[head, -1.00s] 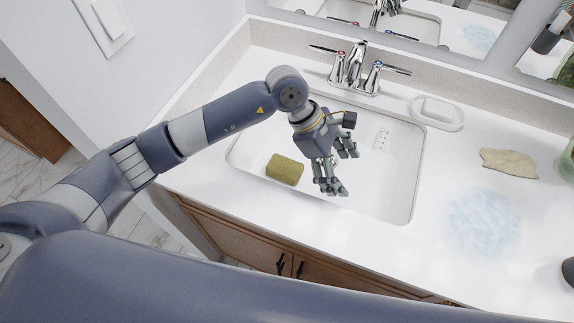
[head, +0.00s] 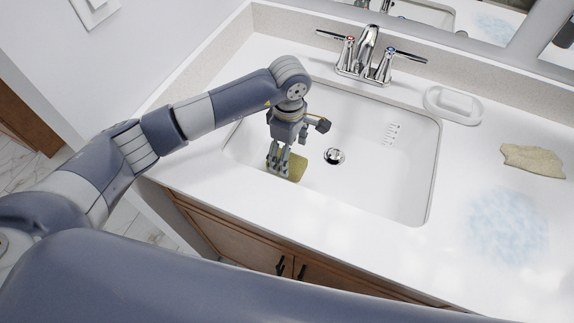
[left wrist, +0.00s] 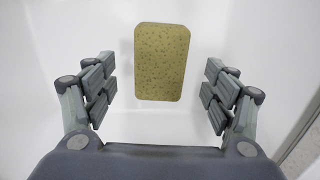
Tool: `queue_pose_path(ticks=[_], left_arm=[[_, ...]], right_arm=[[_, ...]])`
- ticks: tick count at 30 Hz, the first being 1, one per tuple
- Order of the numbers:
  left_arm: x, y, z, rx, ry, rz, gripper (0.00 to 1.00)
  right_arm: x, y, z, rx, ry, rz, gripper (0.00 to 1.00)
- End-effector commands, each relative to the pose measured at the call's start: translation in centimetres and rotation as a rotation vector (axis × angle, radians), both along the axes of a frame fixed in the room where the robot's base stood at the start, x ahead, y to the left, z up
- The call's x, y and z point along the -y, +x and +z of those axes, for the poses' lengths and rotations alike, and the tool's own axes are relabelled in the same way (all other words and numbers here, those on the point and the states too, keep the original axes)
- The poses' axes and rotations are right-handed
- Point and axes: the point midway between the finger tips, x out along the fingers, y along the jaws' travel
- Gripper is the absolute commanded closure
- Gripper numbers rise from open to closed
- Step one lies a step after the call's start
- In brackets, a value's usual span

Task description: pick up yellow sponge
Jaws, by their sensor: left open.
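The yellow sponge (head: 297,168) lies in the left part of the white sink basin, partly hidden behind my left gripper (head: 280,168) in the head view. In the left wrist view the sponge (left wrist: 162,62) is a speckled olive-yellow block, upright in the picture and centred between the fingers. The left gripper (left wrist: 160,90) is open, with a finger apart from the sponge on each side. It points down over the sponge and holds nothing. My right gripper is in neither view.
The sink (head: 385,185) has a drain (head: 334,156) right of the gripper and a chrome faucet (head: 366,52) behind. A soap dish (head: 453,105), a beige cloth (head: 533,160) and a bluish patch (head: 508,225) are on the counter at right. The basin's right half is clear.

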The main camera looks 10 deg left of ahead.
Motion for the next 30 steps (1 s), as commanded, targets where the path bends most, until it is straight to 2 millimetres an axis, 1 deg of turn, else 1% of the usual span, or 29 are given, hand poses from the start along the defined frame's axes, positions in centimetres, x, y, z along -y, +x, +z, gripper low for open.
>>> queue_pose_path(ticks=[1, 7, 10, 16, 17, 18, 20, 21, 22, 30], left_arm=[[-0.1, -0.1, -0.9, -0.003, 0.001, 0.000, 0.22], [-0.4, 0.1, -4.0, -0.001, -0.002, -0.001, 0.22], [-0.3, 0.1, -4.6, 0.000, -0.002, -0.001, 0.22], [-0.4, 0.1, -4.4, 0.001, -0.001, -0.001, 0.22], [-0.4, 0.1, -4.4, 0.001, -0.001, -0.001, 0.29], [-0.4, 0.1, -4.4, 0.000, -0.001, -0.001, 0.38], [-0.4, 0.1, -4.4, 0.000, -0.001, -0.001, 0.52], [-0.4, 0.1, -4.4, 0.000, -0.001, -0.001, 0.61], [-0.4, 0.1, -4.4, 0.000, -0.001, -0.001, 0.63], [-0.4, 0.1, -4.4, -0.001, -0.001, 0.000, 0.63]], right_arm=[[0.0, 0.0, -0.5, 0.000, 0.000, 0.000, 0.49], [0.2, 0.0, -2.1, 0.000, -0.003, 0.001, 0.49], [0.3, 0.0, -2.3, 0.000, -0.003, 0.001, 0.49], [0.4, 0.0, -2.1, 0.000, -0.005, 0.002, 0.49], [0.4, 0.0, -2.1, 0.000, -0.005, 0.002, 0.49], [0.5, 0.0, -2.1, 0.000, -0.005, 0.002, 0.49], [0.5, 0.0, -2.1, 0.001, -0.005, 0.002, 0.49], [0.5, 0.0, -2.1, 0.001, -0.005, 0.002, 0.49], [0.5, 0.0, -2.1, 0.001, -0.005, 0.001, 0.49], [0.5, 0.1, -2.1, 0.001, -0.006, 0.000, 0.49]])
